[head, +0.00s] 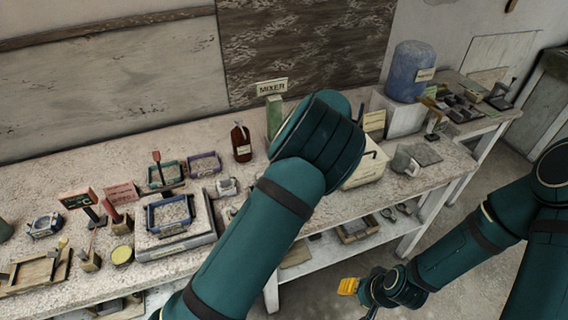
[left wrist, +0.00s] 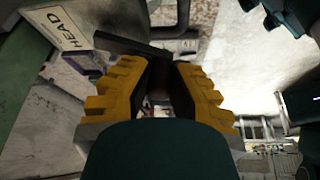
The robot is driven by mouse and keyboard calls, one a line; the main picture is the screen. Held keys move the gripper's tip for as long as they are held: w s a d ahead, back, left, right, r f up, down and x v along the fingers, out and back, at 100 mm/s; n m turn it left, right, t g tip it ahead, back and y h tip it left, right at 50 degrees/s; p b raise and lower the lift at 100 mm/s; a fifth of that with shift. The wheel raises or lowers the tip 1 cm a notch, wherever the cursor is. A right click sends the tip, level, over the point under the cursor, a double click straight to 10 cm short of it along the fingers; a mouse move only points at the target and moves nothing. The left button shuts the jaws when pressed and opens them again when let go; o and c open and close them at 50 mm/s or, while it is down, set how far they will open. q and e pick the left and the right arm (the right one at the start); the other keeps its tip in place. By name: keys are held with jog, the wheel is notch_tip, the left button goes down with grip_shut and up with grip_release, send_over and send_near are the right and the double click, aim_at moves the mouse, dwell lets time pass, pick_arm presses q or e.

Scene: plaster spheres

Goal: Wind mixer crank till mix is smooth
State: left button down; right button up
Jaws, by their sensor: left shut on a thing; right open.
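The mixer stands on the bench behind my left arm, marked by a MIXER sign (head: 272,87). Only its green upright (head: 274,117) and probably the cream box (head: 365,170) show around the arm. My left gripper is hidden in the head view. In the left wrist view my left gripper (left wrist: 160,88) is shut on the dark crank (left wrist: 130,45), whose bar crosses at the fingertips. A green part with a HEAD label (left wrist: 66,28) is close by at upper left. The mix is not visible. My right gripper (head: 350,286) is open and empty, low in front of the bench.
A brown bottle (head: 241,142) and a blue-framed tray (head: 170,214) stand left of my left arm. Small tools crowd the bench's left end. The floor by my right gripper is clear.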

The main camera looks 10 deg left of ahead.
pick_arm(q)
jog(key=shift+f, duration=0.1)
jog(key=c, duration=0.8)
grip_release()
jog(key=shift+c, duration=0.2)
jog(key=v, duration=1.2)
